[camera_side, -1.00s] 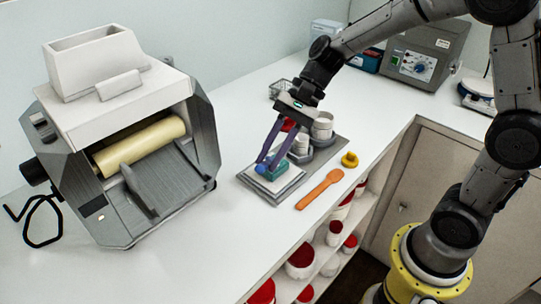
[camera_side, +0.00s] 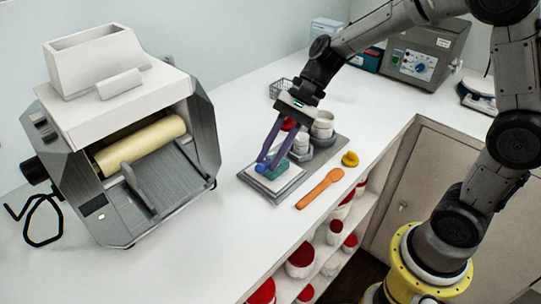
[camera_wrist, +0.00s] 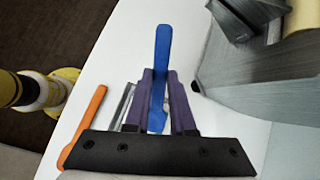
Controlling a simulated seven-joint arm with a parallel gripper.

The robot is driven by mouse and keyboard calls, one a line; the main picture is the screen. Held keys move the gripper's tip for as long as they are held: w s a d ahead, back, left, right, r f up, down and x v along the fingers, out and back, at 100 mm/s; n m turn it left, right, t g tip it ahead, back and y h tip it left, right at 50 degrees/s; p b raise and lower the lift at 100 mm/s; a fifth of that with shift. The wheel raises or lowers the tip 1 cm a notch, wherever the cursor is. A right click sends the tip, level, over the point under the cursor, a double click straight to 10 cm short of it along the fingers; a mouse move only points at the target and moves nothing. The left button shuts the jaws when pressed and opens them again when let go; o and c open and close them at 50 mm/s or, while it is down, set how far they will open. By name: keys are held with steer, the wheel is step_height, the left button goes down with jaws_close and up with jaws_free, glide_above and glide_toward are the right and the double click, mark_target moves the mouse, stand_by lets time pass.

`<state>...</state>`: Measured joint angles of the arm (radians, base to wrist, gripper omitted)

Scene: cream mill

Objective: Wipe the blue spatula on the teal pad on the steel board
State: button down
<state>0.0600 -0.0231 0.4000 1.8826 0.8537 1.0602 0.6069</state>
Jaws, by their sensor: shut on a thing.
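My gripper (camera_side: 268,160) has purple fingers and is shut on the blue spatula (camera_wrist: 162,55), seen end-on as a small blue spot in the side view. The spatula points away from the wrist, between the fingertips. The teal pad (camera_side: 283,169) lies at the pale square plate on the steel board (camera_side: 254,190). The fingers stand at the pad and partly hide it. The spatula's blue end is beside the pad; whether it touches, I cannot tell.
An orange spatula (camera_side: 320,189) and a yellow ring (camera_side: 350,159) lie right of the board. White jars (camera_side: 322,125) stand on the board's far part. A roller mill (camera_side: 125,140) stands at left. The counter front edge is close, with shelves of red-lidded jars below.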

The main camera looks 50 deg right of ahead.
steer(key=shift+r, duration=0.1)
steer(key=shift+r, duration=2.9)
